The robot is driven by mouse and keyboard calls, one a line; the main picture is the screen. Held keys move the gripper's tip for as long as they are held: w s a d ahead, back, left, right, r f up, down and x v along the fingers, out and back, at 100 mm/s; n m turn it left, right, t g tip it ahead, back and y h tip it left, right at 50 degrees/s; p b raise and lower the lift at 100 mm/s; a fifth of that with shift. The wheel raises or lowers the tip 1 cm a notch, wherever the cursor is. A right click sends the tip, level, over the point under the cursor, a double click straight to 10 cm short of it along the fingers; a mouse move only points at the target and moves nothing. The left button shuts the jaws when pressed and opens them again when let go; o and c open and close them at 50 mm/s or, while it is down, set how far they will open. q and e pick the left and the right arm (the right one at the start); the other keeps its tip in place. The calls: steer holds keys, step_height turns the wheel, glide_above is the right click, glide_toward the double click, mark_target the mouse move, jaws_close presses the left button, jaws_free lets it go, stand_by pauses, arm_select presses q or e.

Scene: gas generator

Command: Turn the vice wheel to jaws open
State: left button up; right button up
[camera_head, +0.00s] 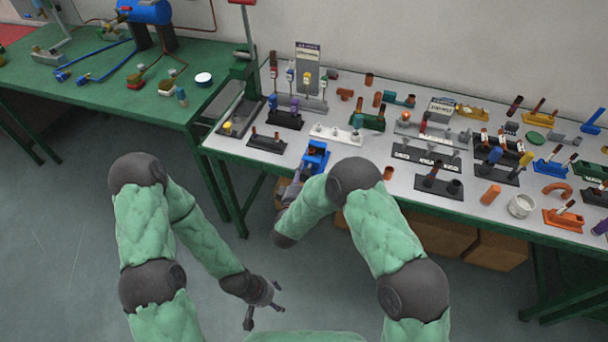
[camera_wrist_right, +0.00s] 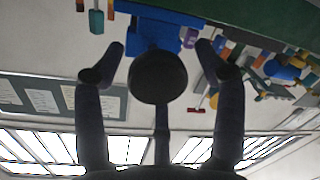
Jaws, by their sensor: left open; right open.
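The blue vice (camera_head: 315,157) stands at the front edge of the grey-topped bench in the head view. In the right wrist view, which looks upside down, the blue vice body (camera_wrist_right: 143,31) is behind a dark round wheel (camera_wrist_right: 158,77). My right gripper (camera_head: 296,184) is open at the front of the vice. Its spread fingers (camera_wrist_right: 161,48) stand on either side of the wheel, with gaps visible, so it does not look gripped. My left gripper (camera_head: 264,309) is open and empty, low over the floor, away from the bench.
The grey bench (camera_head: 232,147) holds several small fixtures, including a black rack (camera_head: 267,140) left of the vice and a white strip (camera_head: 336,134) behind it. A green bench (camera_head: 110,85) stands at the left. Cardboard boxes (camera_head: 440,234) sit below. The floor at left is clear.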

steer(key=v, duration=1.2)
steer(key=shift+w, duration=0.15)
steer(key=s+d+f+m+g+y, duration=0.2)
steer(key=d+f+g, duration=0.2)
steer(key=f, duration=0.4)
steer(key=s+d+f+m+g+y, duration=0.2)
steer(key=d+f+g, duration=0.2)
steer(key=f, duration=0.3)
steer(key=s+d+f+m+g+y, duration=0.2)
steer(key=s+g, duration=0.2)
steer(key=s, duration=0.5)
steer(key=s+d+f+m+g+y, duration=0.1)
steer(key=s+d+f+m+g, duration=0.1)
steer(key=s, duration=0.7)
steer(key=shift+s+d+f+m+g+y, duration=0.2)
steer(key=shift+d+f+m+g+y, duration=0.2)
steer(key=shift+f+g, duration=0.5)
steer(key=shift+r, duration=0.2)
